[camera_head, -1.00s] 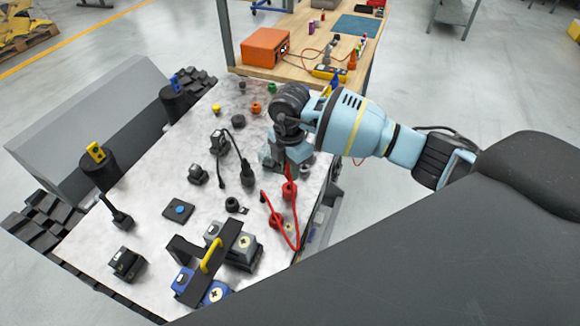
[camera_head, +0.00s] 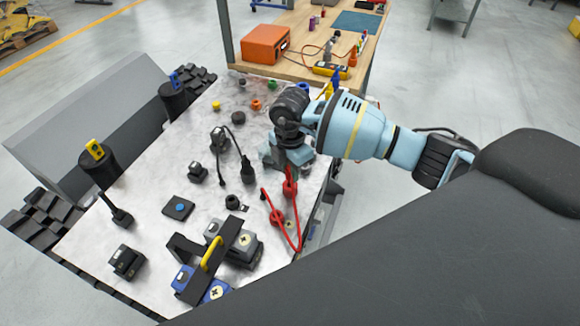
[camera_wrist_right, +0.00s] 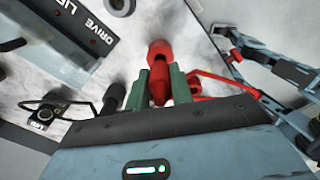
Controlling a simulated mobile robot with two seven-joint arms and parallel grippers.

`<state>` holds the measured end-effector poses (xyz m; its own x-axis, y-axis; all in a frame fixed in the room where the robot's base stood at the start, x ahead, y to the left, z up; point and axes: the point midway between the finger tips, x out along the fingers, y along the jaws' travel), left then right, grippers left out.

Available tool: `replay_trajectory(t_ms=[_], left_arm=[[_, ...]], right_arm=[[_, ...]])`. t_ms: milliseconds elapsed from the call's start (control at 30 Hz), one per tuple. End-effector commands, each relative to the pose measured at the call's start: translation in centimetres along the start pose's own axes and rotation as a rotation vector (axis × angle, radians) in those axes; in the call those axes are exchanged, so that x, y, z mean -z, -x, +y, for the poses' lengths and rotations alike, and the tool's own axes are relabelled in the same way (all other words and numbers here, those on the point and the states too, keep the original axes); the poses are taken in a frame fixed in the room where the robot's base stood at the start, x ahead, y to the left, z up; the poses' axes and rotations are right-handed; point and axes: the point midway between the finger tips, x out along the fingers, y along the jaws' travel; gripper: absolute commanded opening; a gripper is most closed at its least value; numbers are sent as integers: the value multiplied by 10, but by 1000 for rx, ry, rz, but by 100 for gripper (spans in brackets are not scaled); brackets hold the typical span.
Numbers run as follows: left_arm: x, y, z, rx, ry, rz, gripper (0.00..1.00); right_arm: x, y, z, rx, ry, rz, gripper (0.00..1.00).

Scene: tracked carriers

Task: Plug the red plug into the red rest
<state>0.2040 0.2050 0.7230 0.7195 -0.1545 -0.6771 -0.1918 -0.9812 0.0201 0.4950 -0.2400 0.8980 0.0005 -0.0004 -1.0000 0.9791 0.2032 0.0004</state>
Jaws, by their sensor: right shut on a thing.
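My right gripper (camera_wrist_right: 160,85) is shut on the red plug (camera_wrist_right: 159,84), whose body stands between the two green-grey fingers. In the head view the red plug (camera_head: 289,187) shows just below the right gripper (camera_head: 291,172), over the right part of the marbled top. A round red piece, seemingly the red rest (camera_head: 277,217), lies a little nearer and to the left. In the wrist view the red rest (camera_wrist_right: 160,51) appears straight ahead of the plug's end; I cannot tell if they touch. A red cable loops nearby. My left gripper is not in view.
A black bar with a yellow handle (camera_head: 212,253) and grey and blue boxes stand at the near edge. A black connector (camera_head: 247,170) with its cable lies left of the gripper. A wooden bench (camera_head: 300,66) with an orange box (camera_head: 265,45) stands behind.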

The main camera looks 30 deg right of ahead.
Motion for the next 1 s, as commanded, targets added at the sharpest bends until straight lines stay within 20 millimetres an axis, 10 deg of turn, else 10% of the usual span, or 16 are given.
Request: replay_trajectory(t_ms=[1000], left_arm=[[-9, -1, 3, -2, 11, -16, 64]], right_arm=[[0, -22, 0, 1, 0, 1, 1]])
